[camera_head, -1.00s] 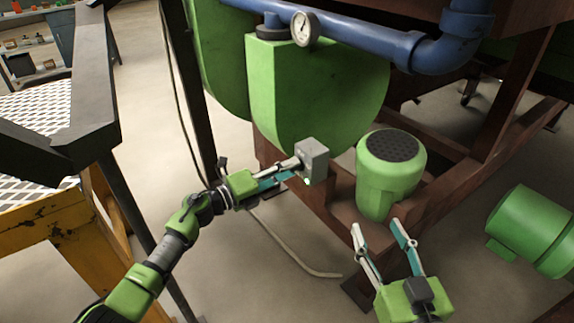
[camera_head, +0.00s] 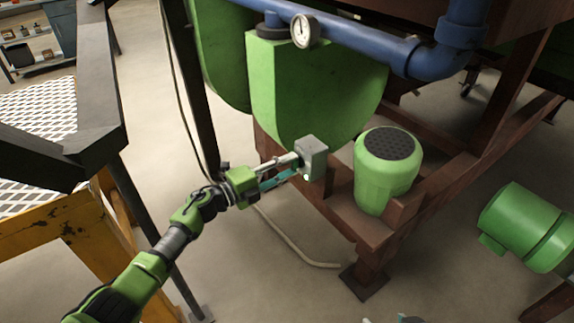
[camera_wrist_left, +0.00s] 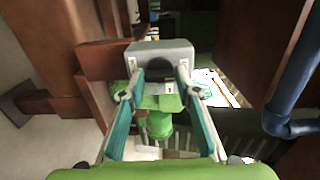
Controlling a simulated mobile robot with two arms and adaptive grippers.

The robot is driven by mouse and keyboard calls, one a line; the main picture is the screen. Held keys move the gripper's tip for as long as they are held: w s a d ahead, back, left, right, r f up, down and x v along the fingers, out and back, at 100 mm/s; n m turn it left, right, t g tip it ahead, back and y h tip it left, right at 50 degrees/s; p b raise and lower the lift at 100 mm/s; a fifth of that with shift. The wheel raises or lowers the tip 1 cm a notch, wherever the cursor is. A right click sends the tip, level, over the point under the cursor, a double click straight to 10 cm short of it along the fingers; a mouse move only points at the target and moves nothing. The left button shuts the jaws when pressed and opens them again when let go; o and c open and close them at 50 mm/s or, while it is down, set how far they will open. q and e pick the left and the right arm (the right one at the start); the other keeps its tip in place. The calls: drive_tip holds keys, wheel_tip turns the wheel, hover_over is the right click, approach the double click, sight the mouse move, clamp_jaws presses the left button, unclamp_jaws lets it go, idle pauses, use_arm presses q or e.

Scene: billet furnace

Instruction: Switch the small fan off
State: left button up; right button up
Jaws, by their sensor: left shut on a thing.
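A small grey switch box (camera_head: 312,158) stands at the frame's corner, left of a green rounded unit with a dark perforated top (camera_head: 387,170), which looks like the small fan. A small bright spot shows at the box's lower edge. My left gripper (camera_head: 297,167) reaches in from the left and is shut on the box, its fingertips against it. In the left wrist view the grey box (camera_wrist_left: 160,48) lies between the fingertips, with a dark round part on its near face. Only the fingertips of my right gripper (camera_head: 390,319) show at the bottom edge, apart and empty.
A large green housing (camera_head: 315,90) and a blue pipe with a gauge (camera_head: 305,28) stand behind the box. A brown steel frame (camera_head: 440,180) surrounds the fan. A green motor (camera_head: 530,228) is at right. A yellow platform (camera_head: 50,235) is at left.

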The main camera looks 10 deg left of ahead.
idle(0.4)
use_arm(q)
drive_tip(key=o, duration=1.1)
drive_tip(key=shift+a, duration=0.15)
drive_tip(key=v, duration=1.1)
drive_tip(key=shift+s+a, duration=0.3)
